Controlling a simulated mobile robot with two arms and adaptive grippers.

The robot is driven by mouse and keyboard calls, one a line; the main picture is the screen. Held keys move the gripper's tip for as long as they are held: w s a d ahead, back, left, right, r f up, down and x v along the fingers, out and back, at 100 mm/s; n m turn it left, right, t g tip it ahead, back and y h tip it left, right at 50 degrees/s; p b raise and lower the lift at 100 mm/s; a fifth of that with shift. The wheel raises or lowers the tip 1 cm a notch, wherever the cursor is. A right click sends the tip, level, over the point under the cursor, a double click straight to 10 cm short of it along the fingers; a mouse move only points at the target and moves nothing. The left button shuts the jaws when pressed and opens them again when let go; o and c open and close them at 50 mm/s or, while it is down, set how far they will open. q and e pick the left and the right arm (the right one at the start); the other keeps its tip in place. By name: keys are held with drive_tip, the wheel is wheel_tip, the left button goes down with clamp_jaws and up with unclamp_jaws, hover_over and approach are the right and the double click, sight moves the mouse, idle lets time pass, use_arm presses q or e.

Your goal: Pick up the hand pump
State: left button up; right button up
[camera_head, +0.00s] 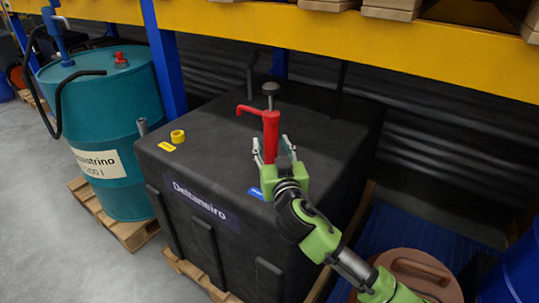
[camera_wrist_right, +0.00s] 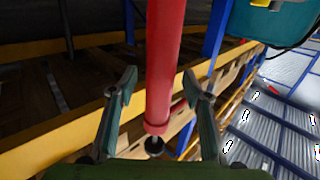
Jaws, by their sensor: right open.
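The red hand pump (camera_head: 270,128) stands upright on the black tank (camera_head: 215,115), with a grey knob on top and a spout pointing left. My right gripper (camera_head: 273,148) is open at the pump's near side, with one finger to each side of its body. In the right wrist view, the red pump body (camera_wrist_right: 164,55) runs between the two spread fingers (camera_wrist_right: 159,84); no finger is seen closed on it. How deep it sits between them is hard to tell. The pump's lower end is hidden behind my gripper in the head view. My left gripper is not in view.
A teal drum (camera_head: 105,120) with a black hose stands on a pallet at left. A yellow cap (camera_head: 177,136) sits on the tank. A yellow shelf beam (camera_head: 330,38) crosses above and behind the pump. A brown drum lid (camera_head: 418,270) is at lower right.

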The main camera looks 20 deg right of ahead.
drive_tip(key=shift+w+d, duration=0.1)
drive_tip(key=shift+w, duration=0.85)
drive_tip(key=shift+s, duration=0.1)
clamp_jaws()
drive_tip(key=shift+r, duration=0.1)
